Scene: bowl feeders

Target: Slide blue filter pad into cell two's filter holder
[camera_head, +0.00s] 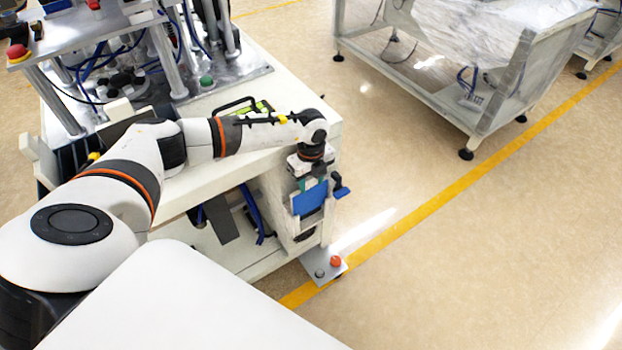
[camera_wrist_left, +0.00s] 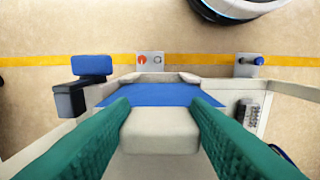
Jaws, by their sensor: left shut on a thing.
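The blue filter pad (camera_head: 309,199) is upright below my left gripper (camera_head: 307,182), at the front right corner of the white machine. In the left wrist view the blue pad (camera_wrist_left: 163,95) spans between the teal fingers, with a pale grey block (camera_wrist_left: 160,132) nearer the camera. The fingers are shut on the pad's grip. A pale holder rim (camera_wrist_left: 165,77) shows just beyond the pad. The pad is close to this holder on the machine's side, but I cannot tell how far it sits inside. My right gripper is not in view.
A red button (camera_head: 336,261) sits on a low plate below. Another white machine (camera_head: 470,80) stands at the back right. The floor to the right is clear.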

